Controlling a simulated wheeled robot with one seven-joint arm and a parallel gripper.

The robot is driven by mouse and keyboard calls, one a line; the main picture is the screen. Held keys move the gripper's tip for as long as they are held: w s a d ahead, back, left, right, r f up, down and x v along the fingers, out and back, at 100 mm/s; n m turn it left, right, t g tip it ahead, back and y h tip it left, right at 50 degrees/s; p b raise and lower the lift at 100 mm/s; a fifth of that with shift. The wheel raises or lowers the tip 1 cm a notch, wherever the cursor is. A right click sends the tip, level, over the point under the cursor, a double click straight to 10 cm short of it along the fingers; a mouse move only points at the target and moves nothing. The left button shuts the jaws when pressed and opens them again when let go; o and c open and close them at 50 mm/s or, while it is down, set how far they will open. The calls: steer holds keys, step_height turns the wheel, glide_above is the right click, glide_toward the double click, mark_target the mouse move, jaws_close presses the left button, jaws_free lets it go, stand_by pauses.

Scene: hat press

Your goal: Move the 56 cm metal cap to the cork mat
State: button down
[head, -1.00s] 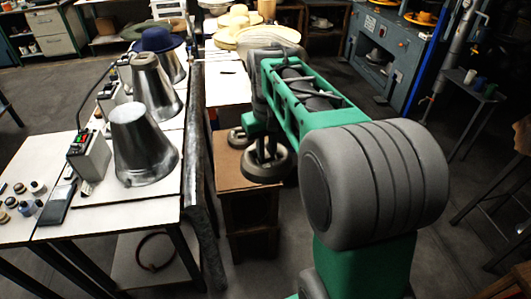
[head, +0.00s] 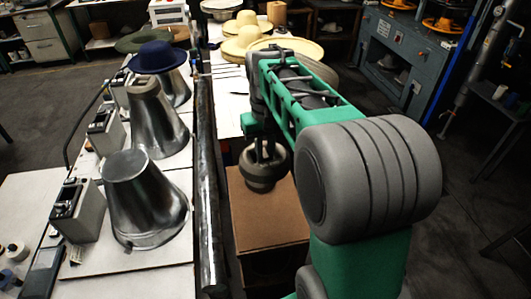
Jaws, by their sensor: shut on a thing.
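My gripper (head: 264,153) points down at the end of my arm, right of the row of tall cones. It is shut on the dark grey metal cap (head: 263,178), a round rimmed piece that hangs below the fingers. Its size marking is not readable. Below and in front of the cap is a flat brown top that looks like the cork mat (head: 268,225), on a low wooden stand. The cap overlaps the far part of this top in the head view. I cannot tell whether it touches it. My arm hides part of the area to the right.
Tall metal cones (head: 145,205) stand on the white table at left, beside grey control boxes (head: 78,210); a blue hat (head: 157,57) is on the far cone. A dark bar (head: 207,190) runs along the table edge. Straw hats (head: 245,40) lie on the back table.

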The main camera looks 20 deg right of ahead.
steer(key=shift+w+d+f+m+b, duration=0.5)
steer(key=shift+f+m+b, duration=1.7)
steer(key=shift+f, duration=3.25)
steer(key=shift+w+d+f+m+b, duration=0.55)
steer(key=shift+f+m+b, duration=0.5)
steer(key=shift+f+m, duration=3.35)
steer(key=shift+w+d+f+m+b, duration=0.5)
steer(key=shift+f+m+b, duration=1.15)
steer(key=shift+f, duration=4.8)
steer(key=shift+s+f, duration=0.1)
steer(key=shift+s, duration=0.05)
steer(key=c, duration=1.3)
jaws_free()
steer(key=shift+s, duration=0.1)
steer(key=shift+s+f, duration=0.1)
steer(key=shift+f, duration=0.1)
step_height(320, 180, up, 8)
steer(key=p, duration=0.4)
steer(key=shift+f+p, duration=0.15)
steer(key=shift+p, duration=0.25)
